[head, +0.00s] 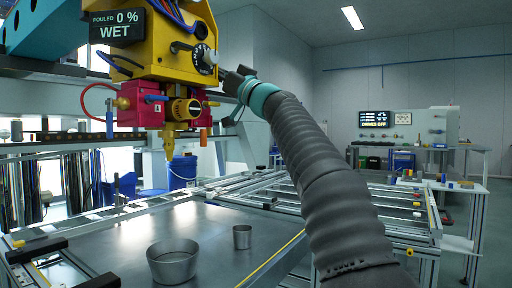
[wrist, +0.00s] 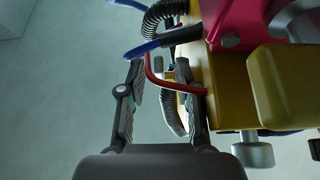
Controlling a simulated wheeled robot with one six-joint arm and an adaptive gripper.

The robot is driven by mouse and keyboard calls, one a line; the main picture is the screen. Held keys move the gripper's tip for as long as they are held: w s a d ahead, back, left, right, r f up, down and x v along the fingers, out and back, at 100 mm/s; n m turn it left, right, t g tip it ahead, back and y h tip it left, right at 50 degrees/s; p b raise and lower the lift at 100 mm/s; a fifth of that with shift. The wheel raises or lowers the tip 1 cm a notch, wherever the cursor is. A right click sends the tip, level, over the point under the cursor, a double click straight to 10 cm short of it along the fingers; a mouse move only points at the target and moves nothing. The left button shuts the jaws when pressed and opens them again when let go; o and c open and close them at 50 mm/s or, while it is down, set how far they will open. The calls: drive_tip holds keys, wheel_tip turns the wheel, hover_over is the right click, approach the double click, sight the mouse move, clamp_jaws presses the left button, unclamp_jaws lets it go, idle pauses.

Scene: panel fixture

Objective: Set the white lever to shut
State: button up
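The white lever (head: 211,57) sits on a round, marked black-and-white dial on the right side of the yellow housing (head: 158,45) in the head view. Its exact setting is too small to read. My gripper (head: 232,78) is close below and to the right of the lever, apart from it as far as I can tell. In the wrist view my gripper (wrist: 163,75) has its two fingers spread, with nothing held between them. A red hose and a grey ribbed hose show behind and between the fingers. I cannot identify the white lever for sure in the wrist view.
A display (head: 116,26) reads "FOULED 0 % WET". Two metal cups (head: 173,261) stand on the table below. Hoses (wrist: 165,45) run close to the fingers.

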drive_tip(key=r+g+h+p, duration=0.1)
drive_tip(key=h+p, duration=0.1)
drive_tip(key=p, duration=0.4)
drive_tip(key=s+d+r+g+h+p, duration=0.1)
drive_tip(key=g+h+p, duration=0.1)
drive_tip(key=p, duration=0.5)
drive_tip(key=shift+d+r, duration=0.15)
drive_tip(key=shift+r, duration=0.05)
drive_tip(key=shift+p, duration=0.85)
drive_tip(key=r+b+v, duration=0.1)
drive_tip(key=b+v, duration=0.3)
drive_tip(key=v, duration=1)
drive_tip(key=s+f+m+g+h+b, duration=0.1)
drive_tip(key=s+f+m+h+b, duration=0.1)
drive_tip(key=f, duration=1.1)
drive_tip(key=s+f+m+g+h+b, duration=0.1)
drive_tip(key=s+f+m+h, duration=0.3)
drive_tip(key=f, duration=0.8)
drive_tip(key=shift+s+f+g+h+b, duration=0.35)
drive_tip(key=shift+s+h+b, duration=0.3)
drive_tip(key=shift+s, duration=0.5)
